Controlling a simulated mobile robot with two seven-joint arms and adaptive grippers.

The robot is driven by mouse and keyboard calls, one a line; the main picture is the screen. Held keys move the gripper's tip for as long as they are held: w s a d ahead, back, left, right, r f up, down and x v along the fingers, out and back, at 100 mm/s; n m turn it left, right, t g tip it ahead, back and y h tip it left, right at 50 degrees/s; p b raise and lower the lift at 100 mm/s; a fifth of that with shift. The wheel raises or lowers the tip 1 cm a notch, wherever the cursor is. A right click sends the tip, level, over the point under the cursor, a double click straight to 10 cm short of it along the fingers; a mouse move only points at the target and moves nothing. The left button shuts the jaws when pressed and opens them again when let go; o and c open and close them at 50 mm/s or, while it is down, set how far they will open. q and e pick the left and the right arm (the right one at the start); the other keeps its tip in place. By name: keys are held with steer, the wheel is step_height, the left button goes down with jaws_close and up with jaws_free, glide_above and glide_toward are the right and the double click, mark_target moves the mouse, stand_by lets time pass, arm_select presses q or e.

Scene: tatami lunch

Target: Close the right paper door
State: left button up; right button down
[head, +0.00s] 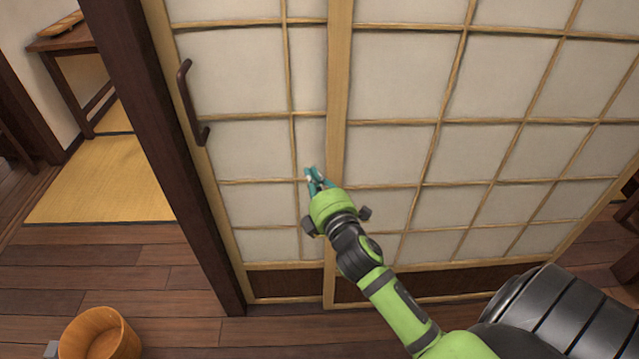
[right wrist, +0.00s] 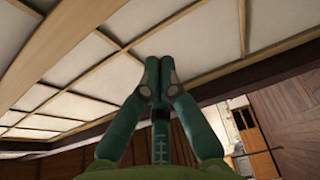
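A paper door panel (head: 236,75) with a dark curved handle (head: 190,105) stands beside a dark wooden post (head: 165,140). A wider paper panel (head: 400,80) overlaps it on the right, its pale upright edge (head: 338,110) running down the middle of the head view. My right gripper (head: 314,177) is in front of the panels, just left of that upright edge and well below and right of the handle. In the right wrist view its two teal fingers (right wrist: 158,72) are together with nothing visible between them. I cannot tell whether they touch the door. My left gripper is out of view.
Left of the post is an opening with a yellow tatami mat (head: 105,180) and a small wooden table (head: 65,42). A wooden tub (head: 100,335) stands on the plank floor at the lower left. The floor (head: 140,265) between tub and post is clear.

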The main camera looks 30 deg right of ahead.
steer(key=x, duration=0.6)
steer(key=shift+s+d, duration=0.1)
steer(key=shift+d, duration=0.05)
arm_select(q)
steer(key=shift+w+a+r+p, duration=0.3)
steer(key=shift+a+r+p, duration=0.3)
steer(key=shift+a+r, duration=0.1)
arm_select(e)
steer(key=s+d, duration=0.2)
steer(key=shift+d, duration=0.4)
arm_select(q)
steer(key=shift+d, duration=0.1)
arm_select(e)
steer(key=shift+s+d, duration=0.1)
